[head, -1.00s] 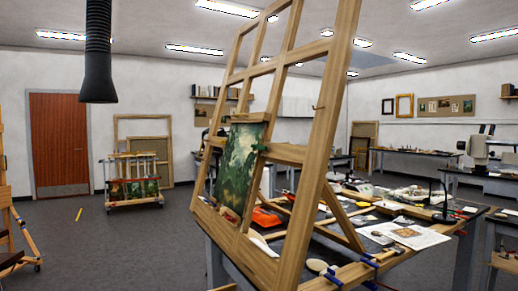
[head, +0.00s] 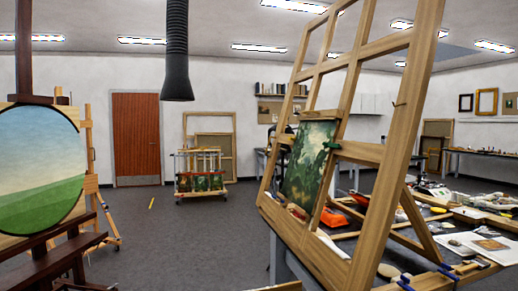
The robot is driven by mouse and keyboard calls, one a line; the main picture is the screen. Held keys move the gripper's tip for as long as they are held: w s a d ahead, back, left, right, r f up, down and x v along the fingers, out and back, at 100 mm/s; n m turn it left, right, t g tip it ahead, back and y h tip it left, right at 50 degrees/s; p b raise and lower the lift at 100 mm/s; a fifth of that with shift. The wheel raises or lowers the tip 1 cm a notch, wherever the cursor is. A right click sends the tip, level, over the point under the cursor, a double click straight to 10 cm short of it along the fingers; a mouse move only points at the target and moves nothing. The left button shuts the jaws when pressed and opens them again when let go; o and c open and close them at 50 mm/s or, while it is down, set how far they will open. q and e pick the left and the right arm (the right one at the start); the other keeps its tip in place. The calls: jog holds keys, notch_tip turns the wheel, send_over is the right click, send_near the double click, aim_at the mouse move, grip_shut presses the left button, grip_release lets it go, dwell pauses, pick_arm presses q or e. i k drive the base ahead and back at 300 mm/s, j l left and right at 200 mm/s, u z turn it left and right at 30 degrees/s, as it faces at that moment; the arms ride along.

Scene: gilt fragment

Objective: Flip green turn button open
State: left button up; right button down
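A large wooden lattice frame (head: 371,150) stands tilted at the right of the head view. A green painting panel (head: 306,165) sits in one of its openings. A small green turn button (head: 331,145) is at the panel's upper right edge, beside the wooden crossbar. It is too small to tell exactly how it is turned. A red piece (head: 297,211) is at the panel's lower edge. Neither of my grippers is in view.
A worktable with papers (head: 484,246), blue clamps (head: 405,284) and an orange-red tray (head: 334,218) is behind the frame. An easel with a round landscape painting (head: 38,170) stands at the left. A black duct (head: 176,55) hangs down.

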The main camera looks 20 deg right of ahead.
aim_at(335, 146)
jog(key=i+u, duration=0.15)
jog(key=i+l, duration=0.15)
jog(key=i, duration=0.3)
jog(key=i+l, duration=0.2)
jog(key=i, duration=0.2)
